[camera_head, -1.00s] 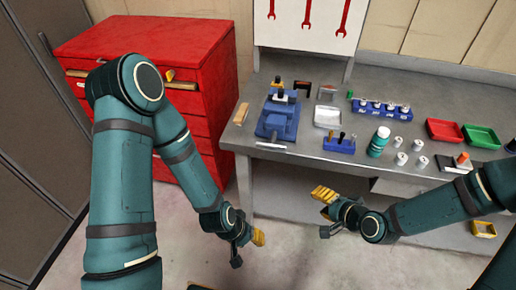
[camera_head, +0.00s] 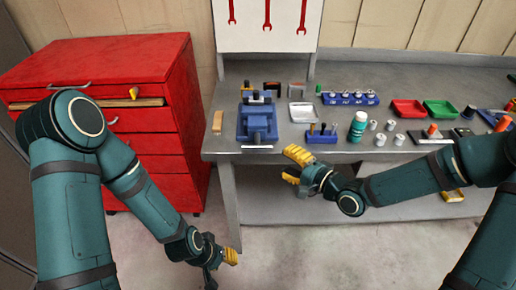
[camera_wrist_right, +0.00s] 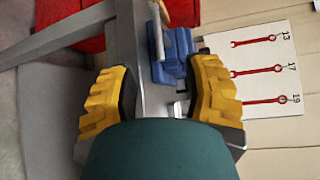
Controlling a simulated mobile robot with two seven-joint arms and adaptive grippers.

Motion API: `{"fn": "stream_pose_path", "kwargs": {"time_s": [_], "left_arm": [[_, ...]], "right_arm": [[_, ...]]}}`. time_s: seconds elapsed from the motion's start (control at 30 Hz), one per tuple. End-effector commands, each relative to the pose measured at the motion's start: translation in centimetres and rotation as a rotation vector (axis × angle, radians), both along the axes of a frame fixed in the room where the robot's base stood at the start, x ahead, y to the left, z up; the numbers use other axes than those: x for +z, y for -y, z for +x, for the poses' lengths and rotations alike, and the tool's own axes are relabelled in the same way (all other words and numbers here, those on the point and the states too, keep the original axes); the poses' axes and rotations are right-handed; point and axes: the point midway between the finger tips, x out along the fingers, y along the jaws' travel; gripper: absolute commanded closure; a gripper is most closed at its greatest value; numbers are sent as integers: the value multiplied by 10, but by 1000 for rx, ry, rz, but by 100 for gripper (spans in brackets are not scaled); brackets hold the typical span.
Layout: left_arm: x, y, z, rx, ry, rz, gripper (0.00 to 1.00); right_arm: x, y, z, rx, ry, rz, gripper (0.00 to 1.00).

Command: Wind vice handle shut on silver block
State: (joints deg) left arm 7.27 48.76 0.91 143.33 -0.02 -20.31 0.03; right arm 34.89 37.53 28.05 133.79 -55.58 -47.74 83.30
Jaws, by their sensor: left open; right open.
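The blue vice (camera_head: 257,124) stands near the left end of the grey bench, at its front edge. Its pale handle bar (camera_head: 257,147) lies crosswise at the vice's front. A small greyish piece shows at the jaws on top; I cannot tell whether it is the silver block. My right gripper (camera_head: 298,163) is open and empty, in front of the bench edge, right of the handle and apart from it. In the right wrist view the vice (camera_wrist_right: 172,65) shows beyond my open yellow fingers. My left gripper (camera_head: 229,257) is open, low in front of the bench.
A red drawer cabinet (camera_head: 105,80) stands left of the bench. A silver tray (camera_head: 302,113), a blue tool holder (camera_head: 322,138) and a green bottle (camera_head: 357,127) sit right of the vice. A wooden piece (camera_head: 218,122) lies left of it. Floor in front is clear.

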Motion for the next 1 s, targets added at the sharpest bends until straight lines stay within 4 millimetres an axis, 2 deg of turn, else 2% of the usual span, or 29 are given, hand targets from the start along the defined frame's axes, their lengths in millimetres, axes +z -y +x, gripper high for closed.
{"fn": "stream_pose_path", "kwargs": {"time_s": [0.3,0.5,0.7,1.0], "left_arm": [[-16,-1,3,3,6,2,60],[-21,-1,4,3,9,2,60],[-23,-1,5,3,11,3,60],[-23,-1,5,3,11,3,60]], "right_arm": [[-11,-46,44,3,2,0,52],[-14,-67,65,1,2,0,52],[-16,-77,75,0,0,-1,52],[-16,-78,76,-1,0,-2,52]]}}
